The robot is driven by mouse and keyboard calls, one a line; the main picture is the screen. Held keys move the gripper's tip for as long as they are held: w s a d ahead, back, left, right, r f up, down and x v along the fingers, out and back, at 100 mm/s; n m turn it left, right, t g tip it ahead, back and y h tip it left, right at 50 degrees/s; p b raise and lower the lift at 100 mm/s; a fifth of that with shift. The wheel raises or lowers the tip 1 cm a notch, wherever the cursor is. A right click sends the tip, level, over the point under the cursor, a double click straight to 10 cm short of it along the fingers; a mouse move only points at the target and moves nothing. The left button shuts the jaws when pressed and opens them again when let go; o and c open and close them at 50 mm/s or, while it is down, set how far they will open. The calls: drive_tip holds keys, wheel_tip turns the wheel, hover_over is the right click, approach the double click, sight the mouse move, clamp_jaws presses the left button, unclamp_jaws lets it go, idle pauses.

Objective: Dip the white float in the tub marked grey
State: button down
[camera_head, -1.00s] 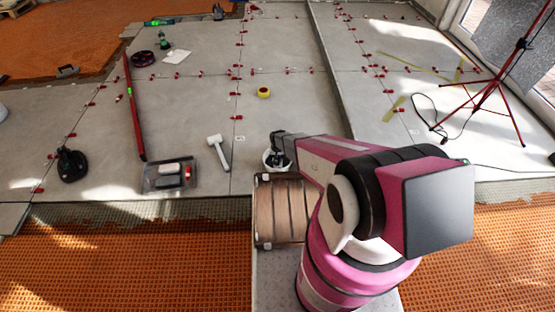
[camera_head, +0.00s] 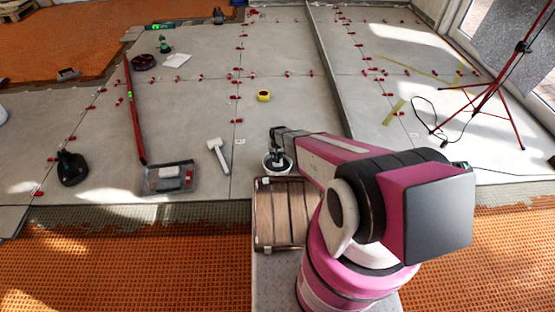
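A shallow dark tray (camera_head: 150,188) sits on the tiles at left of centre. A white block (camera_head: 169,171), which looks like a float, lies in it; I cannot tell for sure. My gripper (camera_head: 277,158) points down at a small white-rimmed tub (camera_head: 268,168) just behind the wooden box. Its fingers are dark, and they overlap the tub's opening in this view. I cannot see whether they are open or shut, or whether they hold anything. No marking on the tub can be read, and my gripper hides part of it.
A wooden slatted box (camera_head: 283,238) stands in front of the tub. A long red level (camera_head: 135,115) lies at left. A red tripod (camera_head: 490,90) stands at right.

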drive_tip(key=shift+r, duration=3.2)
drive_tip(key=shift+r, duration=0.1)
